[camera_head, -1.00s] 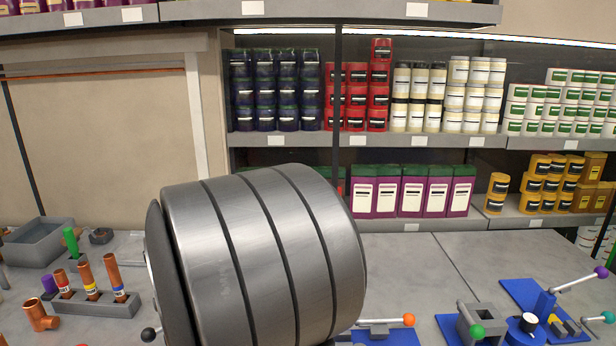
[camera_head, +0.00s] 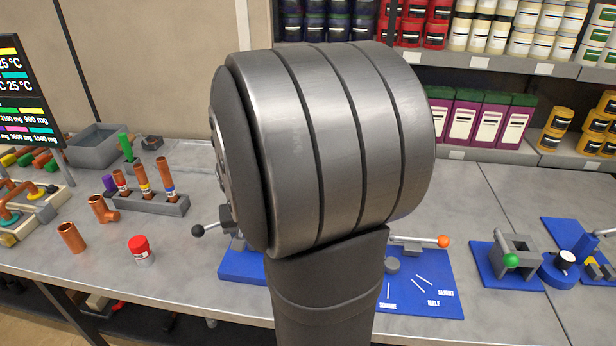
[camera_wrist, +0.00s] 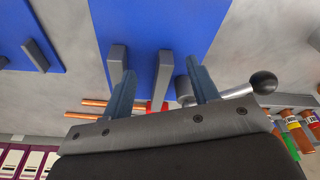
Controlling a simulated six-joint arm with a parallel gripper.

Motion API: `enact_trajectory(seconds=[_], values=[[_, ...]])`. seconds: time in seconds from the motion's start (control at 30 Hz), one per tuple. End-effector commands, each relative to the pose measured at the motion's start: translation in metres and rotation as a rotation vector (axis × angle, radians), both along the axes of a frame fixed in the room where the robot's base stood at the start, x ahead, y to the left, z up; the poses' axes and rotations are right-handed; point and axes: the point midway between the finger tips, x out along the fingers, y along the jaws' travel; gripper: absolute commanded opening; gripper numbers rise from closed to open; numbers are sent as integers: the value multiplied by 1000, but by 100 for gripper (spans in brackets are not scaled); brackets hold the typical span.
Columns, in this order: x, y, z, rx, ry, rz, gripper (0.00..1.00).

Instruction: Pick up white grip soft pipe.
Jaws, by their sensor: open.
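I cannot make out a pipe with a white grip in either view. My gripper (camera_wrist: 162,70) shows in the wrist view with its two blue-grey fingers apart and nothing clearly held between them. Behind the fingers is a blue board (camera_wrist: 163,25) with two grey upright blocks. Thin copper-coloured rods (camera_wrist: 95,102) show left of the left finger, partly hidden by my gripper; I cannot tell what they belong to. In the head view my large grey arm joint hides the gripper and part of the bench.
A grey rack (camera_head: 150,203) holds copper pipes with coloured bands. A red-capped jar (camera_head: 140,250) stands in front. A lever with a black knob (camera_wrist: 263,82) is near the right finger. A blue fixture with a green knob (camera_head: 511,260) stands right.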

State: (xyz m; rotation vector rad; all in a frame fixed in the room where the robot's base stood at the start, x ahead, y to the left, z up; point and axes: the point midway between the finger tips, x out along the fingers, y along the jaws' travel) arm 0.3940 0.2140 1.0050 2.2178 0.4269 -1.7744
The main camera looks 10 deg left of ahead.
Motion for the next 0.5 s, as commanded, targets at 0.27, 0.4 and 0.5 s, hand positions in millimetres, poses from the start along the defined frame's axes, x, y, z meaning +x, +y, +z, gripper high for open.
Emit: enact_trajectory(seconds=[0.27,0.4,0.5], values=[[48,6,17,30,31,-237,55],[104,6,37,65,71,-544,55],[145,2,51,89,100,-781,55]])
